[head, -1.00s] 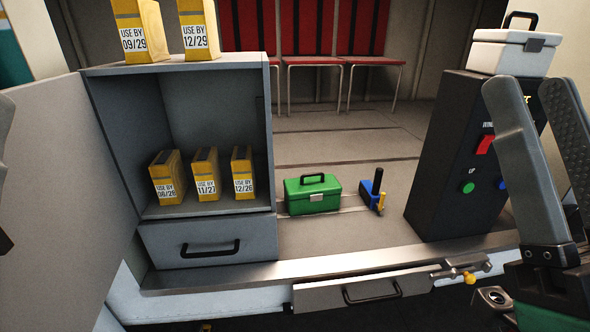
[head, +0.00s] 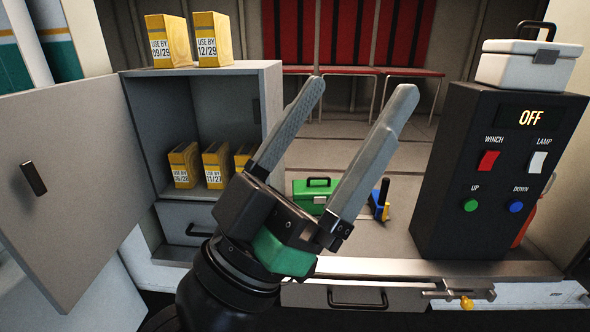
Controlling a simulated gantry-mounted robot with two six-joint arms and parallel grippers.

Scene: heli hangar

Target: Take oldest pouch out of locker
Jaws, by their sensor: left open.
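The grey locker (head: 185,112) stands open at left, its door (head: 75,215) swung out to the left. On its shelf stand three upright yellow pouches: a left one (head: 183,160) whose label looks like 08/28, a middle one (head: 215,160) marked USE BY 11/27, and a right one (head: 243,153) partly hidden by my gripper. Two more pouches stand on top of the locker, marked 09/29 (head: 167,42) and 12/29 (head: 212,40). My left gripper (head: 358,92) is open and empty, fingers pointing up, in front and to the right of the locker opening. My right gripper is out of view.
A green toolbox (head: 312,193) and a blue-and-yellow item (head: 381,200) lie on the floor beyond my gripper. A black control box (head: 485,225) reading OFF stands at right, with a white case (head: 528,66) on top. Red seats (head: 390,70) line the back.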

